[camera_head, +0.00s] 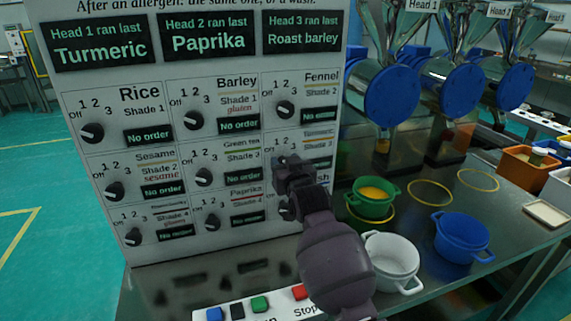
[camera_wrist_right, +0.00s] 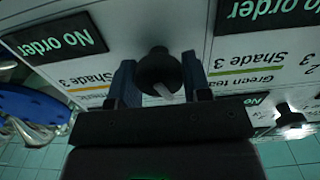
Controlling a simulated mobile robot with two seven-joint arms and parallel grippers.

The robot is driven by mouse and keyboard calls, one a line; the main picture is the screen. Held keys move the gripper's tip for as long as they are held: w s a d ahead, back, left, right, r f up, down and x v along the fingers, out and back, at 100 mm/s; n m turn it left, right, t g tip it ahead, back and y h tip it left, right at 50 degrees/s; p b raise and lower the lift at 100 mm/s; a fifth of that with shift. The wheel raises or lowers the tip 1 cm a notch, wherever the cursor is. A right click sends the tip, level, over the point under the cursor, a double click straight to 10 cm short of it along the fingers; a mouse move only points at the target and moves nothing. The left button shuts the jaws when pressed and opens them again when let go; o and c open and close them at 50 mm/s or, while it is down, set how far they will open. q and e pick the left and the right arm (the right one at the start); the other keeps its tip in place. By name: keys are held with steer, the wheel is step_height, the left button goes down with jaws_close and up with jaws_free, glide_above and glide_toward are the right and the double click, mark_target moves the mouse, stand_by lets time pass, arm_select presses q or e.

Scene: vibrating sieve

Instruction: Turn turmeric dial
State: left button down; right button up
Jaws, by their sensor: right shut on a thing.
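The grey-white control panel (camera_head: 225,145) carries rows of black dials with labels and "No order" displays. The turmeric dial (camera_wrist_right: 160,66), black and round with a pale pointer mark, sits between my right gripper's two fingers in the right wrist view. My right gripper (camera_head: 289,168) is shut on this dial, at the panel's right column below the Fennel dial (camera_head: 285,109). In the head view the gripper hides most of the turmeric dial and its display, so its setting is unclear. The turmeric label (camera_head: 318,134) is partly readable. My left gripper is not in view.
Neighbouring dials are close, including the green tea dial (camera_head: 204,177). A button strip (camera_head: 275,305) lies below the panel. A green pot (camera_head: 372,209) with yellow contents, a white pot (camera_head: 397,278) and a blue pot (camera_head: 462,243) stand on the table at right, near blue-fronted machines (camera_head: 391,95).

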steer(key=shift+r+n+p, duration=0.2)
steer(key=shift+n+p, duration=0.6)
steer(key=shift+n, duration=0.6)
steer(key=shift+n+p, duration=0.7)
steer(key=shift+n, duration=0.4)
steer(key=shift+a+f+n+p, duration=0.15)
steer(key=shift+n+p, duration=0.15)
steer(key=shift+n, duration=0.45)
steer(key=shift+d+f+n+p, duration=0.1)
steer(key=shift+n+p, duration=0.2)
steer(key=shift+n, duration=0.45)
steer(key=o, duration=0.9)
steer(key=shift+a, duration=0.1)
steer(key=shift+c, duration=0.2)
